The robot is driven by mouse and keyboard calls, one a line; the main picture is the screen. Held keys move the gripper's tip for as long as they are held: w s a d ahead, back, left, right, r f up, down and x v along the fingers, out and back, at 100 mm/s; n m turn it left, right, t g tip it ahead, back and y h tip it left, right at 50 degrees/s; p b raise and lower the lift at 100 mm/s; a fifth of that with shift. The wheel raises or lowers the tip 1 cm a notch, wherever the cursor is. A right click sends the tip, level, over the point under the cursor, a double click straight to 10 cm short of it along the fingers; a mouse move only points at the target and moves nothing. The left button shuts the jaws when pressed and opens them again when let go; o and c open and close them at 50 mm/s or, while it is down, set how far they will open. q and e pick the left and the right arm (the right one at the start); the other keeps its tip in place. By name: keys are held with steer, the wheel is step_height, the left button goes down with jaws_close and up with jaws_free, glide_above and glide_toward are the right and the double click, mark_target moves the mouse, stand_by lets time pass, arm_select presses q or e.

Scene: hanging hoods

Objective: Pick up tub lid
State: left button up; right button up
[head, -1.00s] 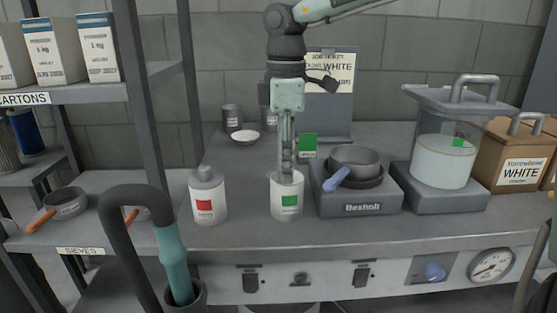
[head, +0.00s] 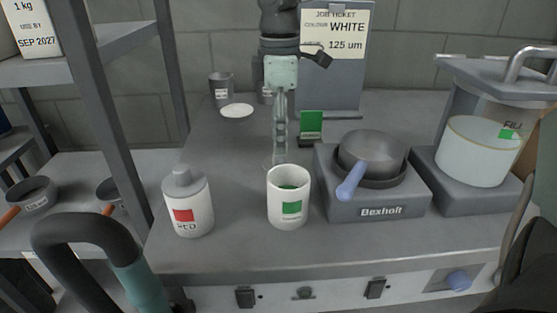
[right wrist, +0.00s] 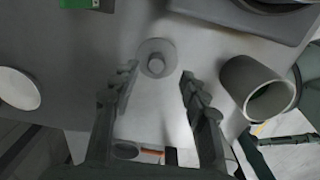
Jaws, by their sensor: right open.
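The tub lid (right wrist: 157,57) is a pale grey round disc with a knob, lying flat on the bench. In the right wrist view it lies beyond and between the fingertips, not gripped. In the head view the lid (head: 272,162) is partly hidden by the fingers, just behind the white tub (head: 289,219). The tub has a green label, stands upright and is open with green inside; it also shows in the right wrist view (right wrist: 237,88). My right gripper (head: 279,150) is open and points down over the lid, its fingers (right wrist: 160,72) empty. My left gripper is not in view.
A bottle with a red label (head: 188,210) stands left of the tub. A white dish (head: 237,111) and a green card (head: 311,124) are farther back.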

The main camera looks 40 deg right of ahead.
mark_target(279, 161)
steer(key=shift+w+d+f, duration=0.1)
steer(key=shift+w+f, duration=0.1)
steer(key=shift+f, duration=1.75)
steer(key=c, duration=0.9)
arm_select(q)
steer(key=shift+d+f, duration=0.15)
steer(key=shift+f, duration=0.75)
